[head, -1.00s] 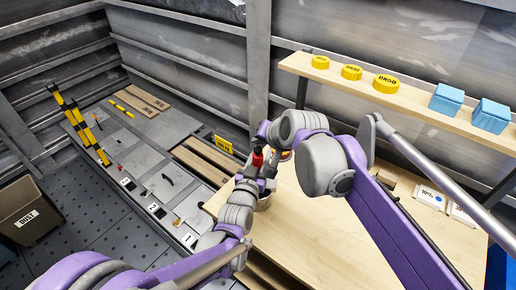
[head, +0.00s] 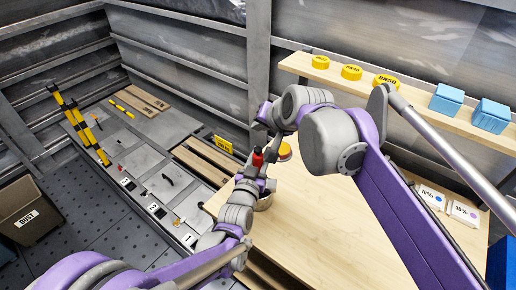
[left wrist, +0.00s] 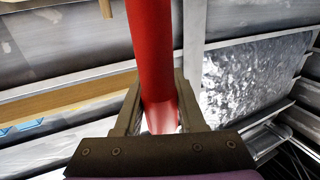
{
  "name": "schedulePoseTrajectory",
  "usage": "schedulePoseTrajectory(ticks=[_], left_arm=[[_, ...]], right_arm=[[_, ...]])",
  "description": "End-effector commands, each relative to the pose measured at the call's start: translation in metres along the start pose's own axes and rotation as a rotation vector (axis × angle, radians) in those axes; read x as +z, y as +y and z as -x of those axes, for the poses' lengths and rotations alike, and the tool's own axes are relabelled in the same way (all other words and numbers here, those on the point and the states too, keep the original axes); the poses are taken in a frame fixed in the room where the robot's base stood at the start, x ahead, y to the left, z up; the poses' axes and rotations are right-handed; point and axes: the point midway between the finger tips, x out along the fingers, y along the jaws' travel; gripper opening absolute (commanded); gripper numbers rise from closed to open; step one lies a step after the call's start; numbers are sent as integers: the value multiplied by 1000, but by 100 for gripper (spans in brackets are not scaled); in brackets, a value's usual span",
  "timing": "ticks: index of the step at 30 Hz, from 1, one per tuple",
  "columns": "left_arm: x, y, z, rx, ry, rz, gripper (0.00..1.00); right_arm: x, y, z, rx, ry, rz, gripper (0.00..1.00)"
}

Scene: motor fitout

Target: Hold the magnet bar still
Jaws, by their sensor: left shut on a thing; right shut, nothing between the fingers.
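The magnet bar, a red cylinder (head: 257,158), stands roughly upright in my left gripper (head: 256,174) near the left end of the wooden table. In the left wrist view the red bar (left wrist: 153,55) rises between the two fingers of my left gripper (left wrist: 157,108), which are shut on its lower part. Its top runs out of that picture. My right gripper (head: 273,141) is just above and beside the bar in the head view, small and partly hidden by its own wrist. It is shut with nothing visible in it.
An orange-yellow round object (head: 284,152) is on the table (head: 310,215) right of the bar. A shelf (head: 420,104) with yellow discs and blue blocks runs along the back. Labelled white cards (head: 431,197) lie at the table's right. The table's middle is clear.

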Motion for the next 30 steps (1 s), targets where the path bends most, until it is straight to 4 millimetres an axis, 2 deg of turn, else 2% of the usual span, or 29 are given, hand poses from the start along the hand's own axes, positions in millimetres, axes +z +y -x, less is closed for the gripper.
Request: schedulePoseTrajectory(ticks=[6, 7, 12, 23, 26, 30], left_arm=[[0, 0, 0, 0, 0, -1, 0], [0, 0, 0, 0, 0, -1, 43], [0, 0, 0, 0, 0, 0, 73], [0, 0, 4, 0, 0, 0, 74], [0, 0, 15, 0, 0, 0, 74], [0, 0, 43, 0, 0, 0, 74]], right_arm=[[0, 0, 0, 0, 0, 0, 0], [0, 0, 0, 0, 0, 0, 0], [0, 0, 0, 0, 0, 0, 0], [0, 0, 0, 0, 0, 0, 0], [0, 0, 0, 0, 0, 0, 0], [0, 0, 0, 0, 0, 0, 0]])
